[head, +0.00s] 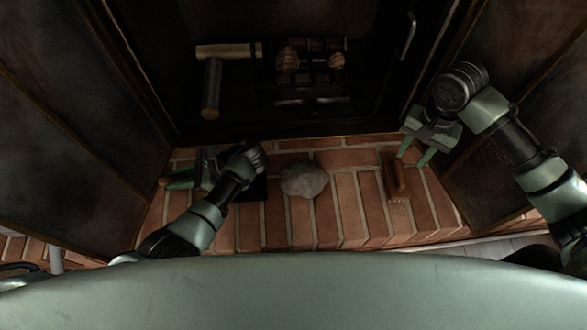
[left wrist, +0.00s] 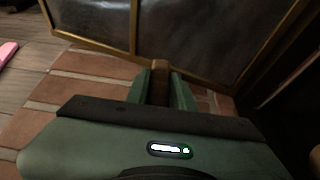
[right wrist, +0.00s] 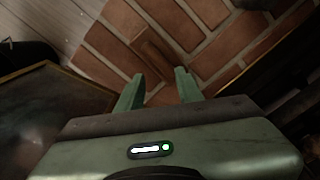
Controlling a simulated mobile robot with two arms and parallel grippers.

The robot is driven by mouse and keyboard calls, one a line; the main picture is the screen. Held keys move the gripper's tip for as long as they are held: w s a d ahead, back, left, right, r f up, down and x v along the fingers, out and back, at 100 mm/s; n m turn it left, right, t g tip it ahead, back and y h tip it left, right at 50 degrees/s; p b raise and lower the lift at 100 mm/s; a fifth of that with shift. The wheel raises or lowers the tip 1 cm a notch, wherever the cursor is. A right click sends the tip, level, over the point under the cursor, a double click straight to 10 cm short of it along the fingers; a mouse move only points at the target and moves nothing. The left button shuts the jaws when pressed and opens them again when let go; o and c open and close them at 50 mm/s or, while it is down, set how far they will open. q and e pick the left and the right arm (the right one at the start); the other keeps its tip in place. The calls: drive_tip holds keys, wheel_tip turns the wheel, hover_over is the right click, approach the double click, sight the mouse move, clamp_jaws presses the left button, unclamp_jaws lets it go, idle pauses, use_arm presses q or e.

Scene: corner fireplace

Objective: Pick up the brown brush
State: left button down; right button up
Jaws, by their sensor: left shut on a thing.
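The brown brush (head: 397,182) lies on the brick hearth at the right, its long side running front to back. It also shows in the right wrist view (right wrist: 151,47), just beyond the fingertips. My right gripper (head: 413,159) is open and empty, above and to the right of the brush, apart from it. My left gripper (head: 180,181) is shut on a brown wooden handle (left wrist: 160,68) at the hearth's left. A dark flat piece (head: 252,189) shows beneath the left wrist; I cannot tell whether it joins the handle.
A grey stone (head: 304,180) sits on the brick hearth (head: 350,215) between the grippers. Behind is the dark firebox with logs (head: 212,85). Framed dark screen panels (head: 70,120) stand at the left and right. Bare brick lies between stone and brush.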

sight(401, 172)
drive_tip(key=o, duration=1.4)
wheel_tip(401, 172, down, 10)
drive_tip(key=m, duration=1.1)
drive_tip(key=shift+r, duration=0.1)
